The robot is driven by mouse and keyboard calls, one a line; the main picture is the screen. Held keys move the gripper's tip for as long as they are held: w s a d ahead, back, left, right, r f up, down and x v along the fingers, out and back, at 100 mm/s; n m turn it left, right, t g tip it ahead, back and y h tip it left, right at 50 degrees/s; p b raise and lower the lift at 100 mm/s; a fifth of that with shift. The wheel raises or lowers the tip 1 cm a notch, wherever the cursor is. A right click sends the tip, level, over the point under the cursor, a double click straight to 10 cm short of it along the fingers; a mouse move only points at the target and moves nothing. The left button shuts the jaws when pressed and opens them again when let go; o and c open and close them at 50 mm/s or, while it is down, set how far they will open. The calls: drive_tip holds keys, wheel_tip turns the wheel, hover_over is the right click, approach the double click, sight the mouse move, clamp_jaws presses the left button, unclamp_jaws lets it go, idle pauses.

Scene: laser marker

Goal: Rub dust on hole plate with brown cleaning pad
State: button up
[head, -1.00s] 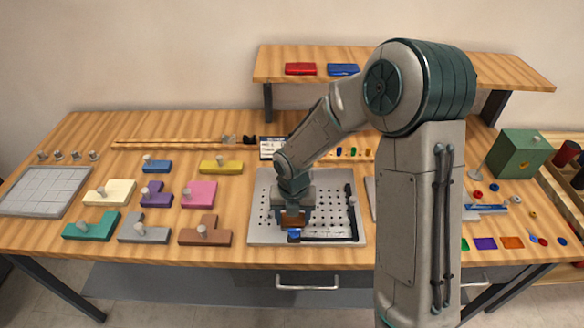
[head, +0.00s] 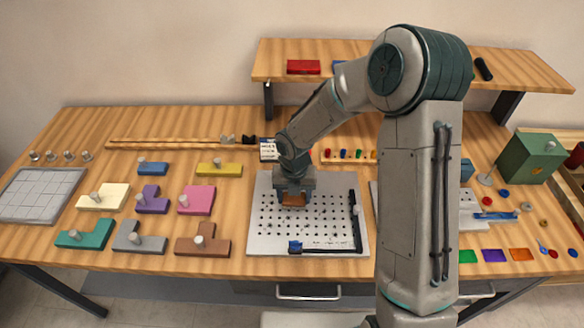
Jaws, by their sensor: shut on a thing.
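The hole plate (head: 270,243) is a light grey perforated plate at the middle front of the table. Its rows of holes show, with small dark specks between them toward the lower right. My gripper (head: 294,201) is over the upper left part of the plate, pointing down. It is shut on the brown cleaning pad (head: 293,200), an orange-brown block low between the fingers. Whether the pad touches the plate I cannot tell. My wrist hides the plate's back left edge.
A black L-shaped bar with a blue end block (head: 295,247) lies along the plate's front and right edges. Colored knobbed pieces, including a brown one (head: 203,246), stand at left. A green box (head: 530,156) stands at right. My arm hides the table right of the plate.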

wheel_tip(320, 180, up, 4)
drive_tip(key=p, duration=0.3)
drive_tip(key=shift+r, duration=0.15)
drive_tip(key=shift+w+r+p, duration=0.2)
drive_tip(key=shift+r+p, duration=0.45)
drive_tip(key=shift+p, duration=0.15)
drive_tip(key=shift+s+r+p, duration=0.1)
drive_tip(key=shift+r+p, duration=1)
drive_tip(key=shift+r, duration=0.25)
drive_tip(key=shift+f, duration=0.1)
